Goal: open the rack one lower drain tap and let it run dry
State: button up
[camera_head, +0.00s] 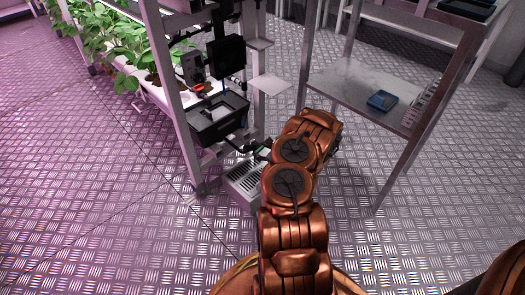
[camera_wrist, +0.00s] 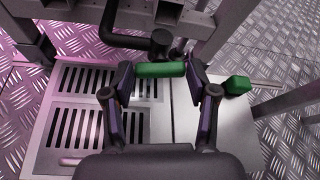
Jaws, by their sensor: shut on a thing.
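In the wrist view a green tap handle (camera_wrist: 158,70) lies crosswise between the two fingers of my gripper (camera_wrist: 158,76), which is shut on it. The handle joins a dark fitting at the end of a black pipe (camera_wrist: 128,40). A second green handle or knob (camera_wrist: 238,85) is to the right, outside the fingers. Below is a pale metal box with slotted grates (camera_wrist: 82,85). In the head view this box (camera_head: 243,187) stands at the foot of the plant rack (camera_head: 171,75), and my arm hides most of the tap. No flowing water is visible.
A black open tank (camera_head: 218,118) sits on the rack just above the tap. Rack posts stand close to my arm. At right is a metal table (camera_head: 345,82) with a blue tray (camera_head: 382,101). The patterned floor (camera_head: 120,220) at left is clear.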

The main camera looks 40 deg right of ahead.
jog(key=shift+a+f+n+h, duration=0.1)
jog(key=shift+a+n+h, duration=0.1)
jog(key=shift+n+h, duration=0.6)
jog(key=shift+a+n, duration=0.1)
jog(key=shift+n, duration=0.5)
jog(key=n+h, duration=0.1)
jog(key=n+t, duration=0.1)
jog(key=shift+a+f+n+h, duration=0.2)
jog(key=shift+f+n+h, duration=0.05)
jog(key=shift+n+h, duration=0.15)
jog(key=shift+f+n+t+h, duration=0.3)
jog(key=shift+n+h, duration=0.2)
jog(key=shift+n, duration=0.5)
jog(key=n+t+h+b, duration=0.1)
jog(key=n+b, duration=0.1)
jog(key=n, duration=0.1)
jog(key=shift+f, duration=0.15)
jog(key=shift+n, duration=0.5)
jog(key=shift+b, duration=0.3)
